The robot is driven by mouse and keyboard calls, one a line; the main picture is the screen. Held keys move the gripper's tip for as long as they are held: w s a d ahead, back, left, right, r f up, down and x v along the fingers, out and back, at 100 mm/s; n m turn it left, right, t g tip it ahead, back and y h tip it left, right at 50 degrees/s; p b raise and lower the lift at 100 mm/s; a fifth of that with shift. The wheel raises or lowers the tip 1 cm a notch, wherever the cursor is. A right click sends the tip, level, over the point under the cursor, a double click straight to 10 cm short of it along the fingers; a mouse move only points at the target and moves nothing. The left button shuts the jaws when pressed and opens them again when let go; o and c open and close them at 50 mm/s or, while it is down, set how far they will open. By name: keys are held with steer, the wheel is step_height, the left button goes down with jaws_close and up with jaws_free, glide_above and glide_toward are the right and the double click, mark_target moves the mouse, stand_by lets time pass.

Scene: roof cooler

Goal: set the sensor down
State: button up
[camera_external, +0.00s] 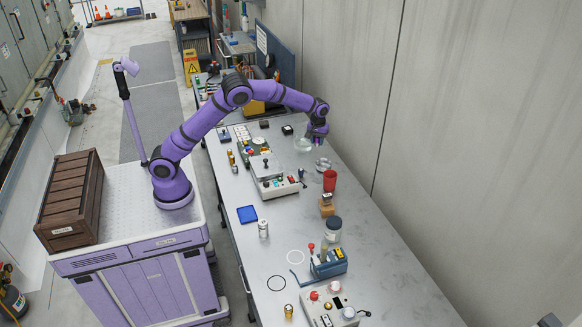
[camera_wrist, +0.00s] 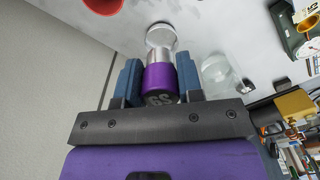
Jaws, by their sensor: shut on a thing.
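My gripper (camera_external: 317,137) hangs above the far part of the long grey bench, near the wall. In the wrist view its two blue fingers (camera_wrist: 158,70) are shut on a purple and silver cylinder marked "GS" (camera_wrist: 159,80), which I take to be the sensor. Its silver end points away from the palm, toward a round pale metallic piece (camera_wrist: 161,36) on the bench. That piece also shows just below the gripper in the external view (camera_external: 323,163). I cannot tell whether the sensor touches it. The held sensor is hardly visible in the external view.
A clear glass piece (camera_external: 303,146) stands close beside the gripper. A red cup (camera_external: 330,181) stands nearer the camera. Bare bench (camera_external: 385,270) lies at the front right.

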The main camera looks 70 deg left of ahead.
steer(key=w+a+n, duration=0.1)
steer(key=a, duration=1.2)
steer(key=n, duration=0.5)
glide_above(269, 133)
steer(key=f, duration=1.7)
steer(key=shift+s+d+f, duration=0.2)
steer(key=shift+s+f, duration=0.05)
steer(key=shift+f, duration=2.05)
steer(key=shift+f, duration=0.15)
steer(key=o, duration=1)
steer(key=shift+c, duration=0.2)
